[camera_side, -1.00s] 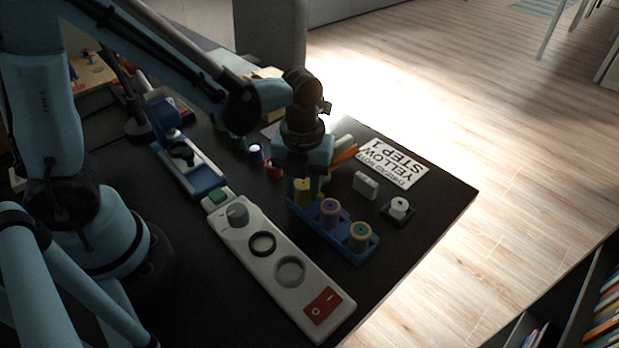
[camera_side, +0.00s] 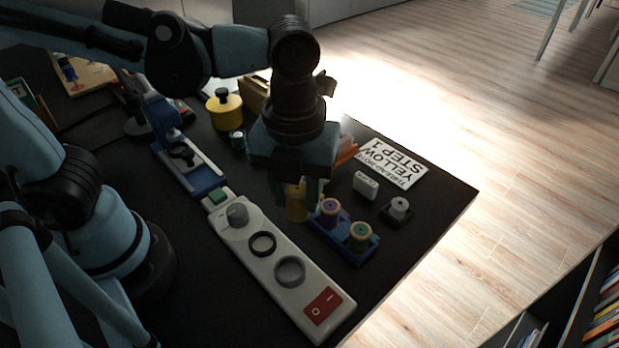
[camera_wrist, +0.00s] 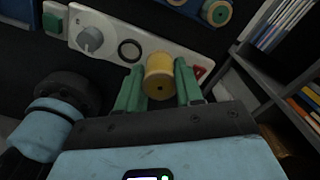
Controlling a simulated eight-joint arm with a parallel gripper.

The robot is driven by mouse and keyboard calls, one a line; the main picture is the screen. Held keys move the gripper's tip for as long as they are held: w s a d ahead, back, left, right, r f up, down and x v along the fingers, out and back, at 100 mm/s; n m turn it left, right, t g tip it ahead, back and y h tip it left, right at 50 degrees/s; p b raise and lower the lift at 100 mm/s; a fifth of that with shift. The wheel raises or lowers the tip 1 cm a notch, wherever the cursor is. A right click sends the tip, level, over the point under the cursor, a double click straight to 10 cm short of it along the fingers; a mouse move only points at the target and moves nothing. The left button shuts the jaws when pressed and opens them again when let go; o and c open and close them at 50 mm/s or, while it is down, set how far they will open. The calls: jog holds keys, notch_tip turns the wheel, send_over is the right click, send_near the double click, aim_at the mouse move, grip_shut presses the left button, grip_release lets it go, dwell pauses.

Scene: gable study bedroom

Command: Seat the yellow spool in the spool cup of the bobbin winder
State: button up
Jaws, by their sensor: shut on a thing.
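My gripper (camera_side: 296,187) is shut on the yellow spool (camera_side: 297,207) and holds it upright beside the blue rack's far end. In the wrist view the spool (camera_wrist: 158,78) sits between the green fingers of my gripper (camera_wrist: 158,85). The bobbin winder is a long white unit (camera_side: 298,296) with a grey knob (camera_side: 237,215), a black ring (camera_side: 252,243) and a wider grey ring cup (camera_side: 277,273), both empty. I cannot tell for sure which ring is the spool cup. In the wrist view the held spool hides part of the winder (camera_wrist: 108,27).
The blue rack (camera_side: 343,243) holds a purple-centred spool (camera_side: 330,207) and a green-centred one (camera_side: 360,232). A white spool (camera_side: 398,206), a pale block (camera_side: 365,185) and a card (camera_side: 393,163) lie right. A yellow pot (camera_side: 223,110) and blue device (camera_side: 185,160) stand behind.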

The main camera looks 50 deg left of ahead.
jog(key=shift+s+d+f+m, duration=0.45)
jog(key=shift+s+f+m, duration=0.3)
jog(key=shift+f, duration=0.7)
jog(key=shift+s+d+f+m, duration=0.45)
jog(key=shift+s+f+m, duration=0.3)
jog(key=shift+f, duration=0.7)
jog(key=shift+s+d+f+m, duration=0.55)
jog(key=shift+f+m, duration=0.25)
jog(key=shift+f, duration=0.65)
jog(key=shift+a, duration=0.1)
jog(key=o, duration=1)
jog(key=shift+f, duration=0.15)
